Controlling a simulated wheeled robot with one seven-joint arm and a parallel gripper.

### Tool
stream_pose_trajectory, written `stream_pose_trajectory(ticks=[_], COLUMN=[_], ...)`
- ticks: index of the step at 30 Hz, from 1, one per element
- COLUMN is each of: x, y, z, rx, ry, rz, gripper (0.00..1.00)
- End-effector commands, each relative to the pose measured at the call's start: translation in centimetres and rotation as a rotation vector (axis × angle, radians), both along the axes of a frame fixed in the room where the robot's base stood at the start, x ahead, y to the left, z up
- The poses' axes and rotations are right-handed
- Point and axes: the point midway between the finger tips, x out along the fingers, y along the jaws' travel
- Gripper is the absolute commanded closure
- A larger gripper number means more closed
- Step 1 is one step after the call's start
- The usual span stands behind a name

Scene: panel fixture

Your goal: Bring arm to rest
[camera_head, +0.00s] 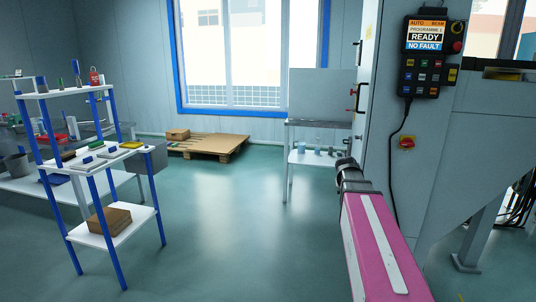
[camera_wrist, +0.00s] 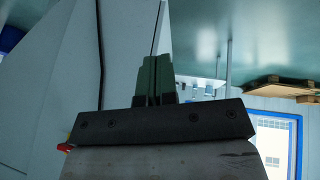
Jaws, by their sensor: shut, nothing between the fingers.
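My gripper (camera_wrist: 156,62) shows in the wrist view, its two greenish fingers pressed together with nothing between them. Beside it on the left is the pale grey machine panel (camera_wrist: 50,85); I cannot tell how wide the gap is. In the head view my pink arm link reaches up from the bottom right, ending in a dark joint in front of the grey cabinet (camera_head: 376,120). The fingers cannot be made out there. The control pendant (camera_head: 426,58) hangs on the cabinet at upper right, its screen reading "READY" and "NO FAULT".
A blue-legged shelf rack (camera_head: 110,228) with small items stands at left. A wooden pallet (camera_head: 215,148) with a box lies by the window. A small white table (camera_head: 318,160) stands just beyond my arm. The middle floor is clear.

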Motion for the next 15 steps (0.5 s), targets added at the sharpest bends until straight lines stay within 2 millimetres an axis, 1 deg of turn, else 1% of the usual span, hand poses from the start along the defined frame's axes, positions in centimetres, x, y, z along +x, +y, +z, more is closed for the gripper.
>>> stream_pose_trajectory(ticks=[1,3,5,6,8,9,12,15], x=[-1.6,-3.3,-4.8,-5.8,-7.5,-8.7,-11.6,-14.5], y=[1.6,3.3,4.9,5.9,7.3,8.3,10.6,12.5], z=[-2.1,-4.6,-6.7,-8.0,-9.9,-11.1,-13.9,-16.3], rx=[0.022,0.052,0.078,0.095,0.120,0.137,0.176,0.212], ry=[0.032,0.074,0.108,0.131,0.168,0.192,0.251,0.307], rz=[0.015,0.032,0.047,0.057,0.070,0.079,0.100,0.117], gripper=[1.00,1.00,1.00,1.00,1.00,1.00,1.00,1.00])
